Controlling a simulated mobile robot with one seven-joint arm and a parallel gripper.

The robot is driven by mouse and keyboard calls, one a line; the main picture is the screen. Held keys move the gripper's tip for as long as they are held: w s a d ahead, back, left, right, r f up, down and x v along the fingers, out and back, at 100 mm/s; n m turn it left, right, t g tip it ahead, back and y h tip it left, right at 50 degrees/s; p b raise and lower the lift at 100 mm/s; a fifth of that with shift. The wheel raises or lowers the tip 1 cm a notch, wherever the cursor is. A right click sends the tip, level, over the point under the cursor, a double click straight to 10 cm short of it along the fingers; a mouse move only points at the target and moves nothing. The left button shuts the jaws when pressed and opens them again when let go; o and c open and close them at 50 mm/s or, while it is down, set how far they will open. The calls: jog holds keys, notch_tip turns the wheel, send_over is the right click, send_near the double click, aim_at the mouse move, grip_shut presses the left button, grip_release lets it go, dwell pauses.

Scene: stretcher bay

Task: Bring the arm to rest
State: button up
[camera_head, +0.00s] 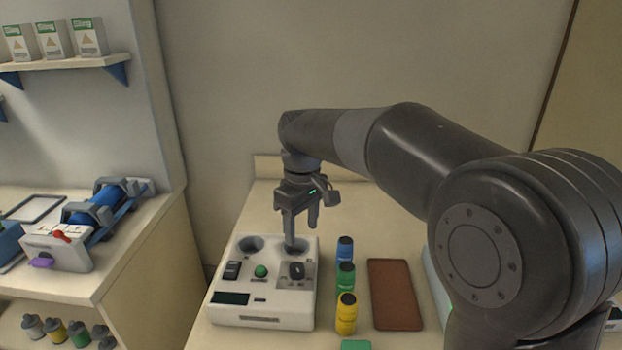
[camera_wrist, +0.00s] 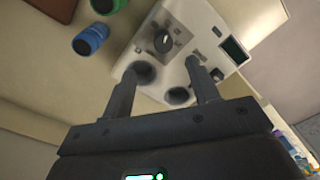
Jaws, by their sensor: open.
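My gripper (camera_head: 301,232) points down over the back part of a white device (camera_head: 262,318) on the bench. The device has two round dark wells, a green button, a black knob and a dark display. In the wrist view my gripper (camera_wrist: 163,88) has its two fingers spread apart with nothing between them. The device (camera_wrist: 205,50) lies beyond the fingertips there, with its wells near them. I cannot tell whether a fingertip touches the device. My arm reaches in from the right in the head view.
Blue (camera_head: 344,250), green (camera_head: 345,278) and yellow (camera_head: 346,314) bottles stand in a row right of the device. A brown mat (camera_head: 394,294) lies beside them. A wall rises behind the bench. At left, a side counter holds a machine with a blue cylinder (camera_head: 97,208).

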jog(key=s+d+r+m+t, duration=0.3)
jog(key=s+d+m, duration=0.2)
jog(key=s+d, duration=0.6)
jog(key=s+d+f+m+t, duration=0.2)
jog(key=s+d+m, duration=0.3)
jog(key=s+d, duration=0.4)
jog(key=shift+s+d+f+m+t, duration=0.35)
jog(key=shift+s+f, duration=0.5)
jog(key=shift+s, duration=0.35)
dwell(1.0)
